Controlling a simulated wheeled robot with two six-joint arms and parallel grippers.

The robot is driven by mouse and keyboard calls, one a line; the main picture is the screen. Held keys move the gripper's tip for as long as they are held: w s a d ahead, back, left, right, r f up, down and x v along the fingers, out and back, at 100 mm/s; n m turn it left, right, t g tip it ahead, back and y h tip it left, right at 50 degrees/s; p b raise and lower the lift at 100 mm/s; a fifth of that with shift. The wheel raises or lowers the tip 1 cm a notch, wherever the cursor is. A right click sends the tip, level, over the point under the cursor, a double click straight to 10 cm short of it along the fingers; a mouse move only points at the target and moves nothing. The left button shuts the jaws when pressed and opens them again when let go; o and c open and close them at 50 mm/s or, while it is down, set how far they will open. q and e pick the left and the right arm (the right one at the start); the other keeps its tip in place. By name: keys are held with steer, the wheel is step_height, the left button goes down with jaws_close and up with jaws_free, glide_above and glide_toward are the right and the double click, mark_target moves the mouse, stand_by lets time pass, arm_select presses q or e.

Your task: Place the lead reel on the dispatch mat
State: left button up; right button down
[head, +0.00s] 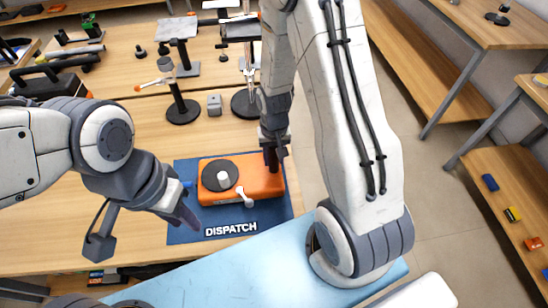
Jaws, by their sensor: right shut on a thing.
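The lead reel (262,188) is an orange case with a dark round disc, a white crank and a blue tip at its left end. It lies over the dark blue dispatch mat (190,235), whose white word DISPATCH shows in front of it. It looks to be resting on the mat, though a small gap under it cannot be ruled out. My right gripper (272,160) reaches down from above and is shut on the reel's back right part. My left gripper (145,230) is open and empty, left of the reel and near the mat's left edge.
Behind the mat stand a black round-based post (182,110), a small grey block (214,105) and another round base (245,104). The wooden table is clear left of the mat. Shelves with small items stand at right.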

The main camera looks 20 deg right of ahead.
steer(key=shift+f, duration=0.45)
steer(key=shift+f, duration=0.2)
steer(key=shift+c, duration=2.4)
jaws_free()
